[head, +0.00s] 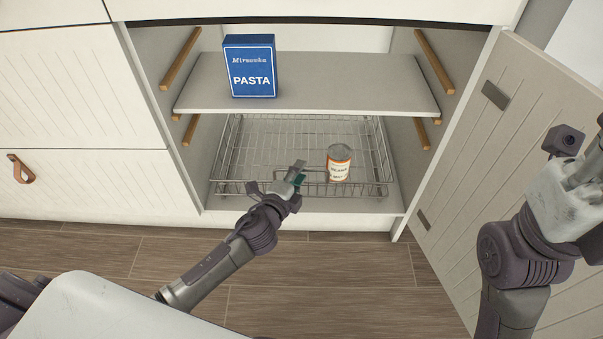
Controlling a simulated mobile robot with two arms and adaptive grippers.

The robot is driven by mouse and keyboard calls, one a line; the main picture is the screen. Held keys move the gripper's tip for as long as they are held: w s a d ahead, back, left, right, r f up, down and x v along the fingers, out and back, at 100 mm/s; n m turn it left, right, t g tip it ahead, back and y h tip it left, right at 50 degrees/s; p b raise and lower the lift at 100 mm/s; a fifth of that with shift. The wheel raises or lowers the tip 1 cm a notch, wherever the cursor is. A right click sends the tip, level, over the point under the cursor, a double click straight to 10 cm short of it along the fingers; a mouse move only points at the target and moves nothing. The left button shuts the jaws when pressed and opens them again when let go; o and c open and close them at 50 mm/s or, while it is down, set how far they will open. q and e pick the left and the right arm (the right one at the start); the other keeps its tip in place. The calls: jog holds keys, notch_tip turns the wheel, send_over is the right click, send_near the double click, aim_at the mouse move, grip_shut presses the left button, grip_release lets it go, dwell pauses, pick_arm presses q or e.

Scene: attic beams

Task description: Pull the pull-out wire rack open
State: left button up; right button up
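The pull-out wire rack (265,142) sits low inside the open cabinet, under a shelf. Its front rail runs close to the cabinet's front edge. A can (339,163) with a white and orange label stands upright at the rack's front, right of centre. My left gripper (293,180) is at the rack's front rail, left of the can. Its fingers are small and overlap the rail, so I cannot tell whether they are open or shut on it. My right arm is at the right edge of the head view, in front of the open door, and its fingertips are not visible.
A blue pasta box (250,66) stands on the shelf (340,84) above the rack. The open cabinet door (470,165) stands to the right. A drawer front with a leather pull (20,169) is at left. Wooden floor (330,270) lies clear before the cabinet.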

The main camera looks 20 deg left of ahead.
pick_arm(q)
jog(key=shift+x, duration=1.05)
grip_shut()
